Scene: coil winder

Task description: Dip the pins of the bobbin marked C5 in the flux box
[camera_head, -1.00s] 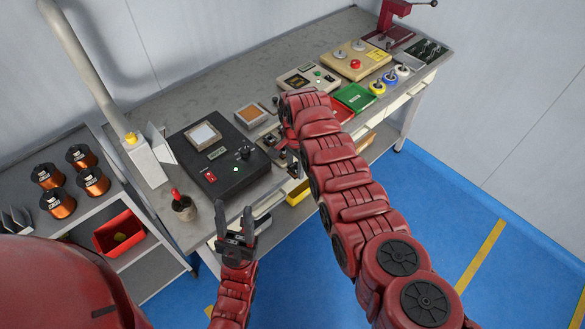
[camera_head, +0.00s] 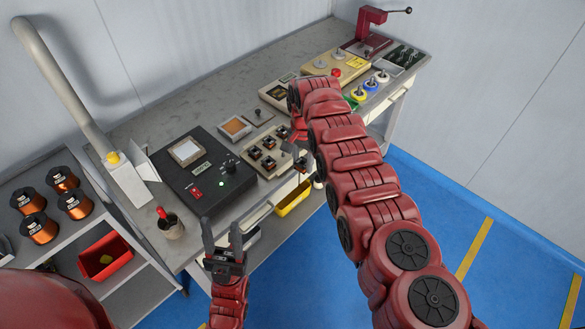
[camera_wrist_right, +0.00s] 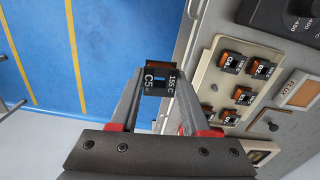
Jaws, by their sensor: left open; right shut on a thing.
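The bobbin marked C5 (camera_wrist_right: 158,80) is between the fingertips of my right gripper (camera_wrist_right: 158,92), which is shut on it; the label faces the wrist camera. Its pins cannot be made out. In the head view my right gripper (camera_head: 298,160) is at the bench's front edge, just right of the bobbin tray; the bobbin is too small to tell there. The flux box (camera_head: 235,127), with an orange-brown square top, sits behind the tray; it also shows, labelled FLUX, at the right of the wrist view (camera_wrist_right: 300,92). My left gripper (camera_head: 221,225) is open and empty in front of the bench.
The beige tray (camera_head: 254,168) holds several other bobbins. A black box with a switch and knob (camera_head: 210,172) stands left of it. A cup (camera_head: 171,229) is near the bench's front left.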

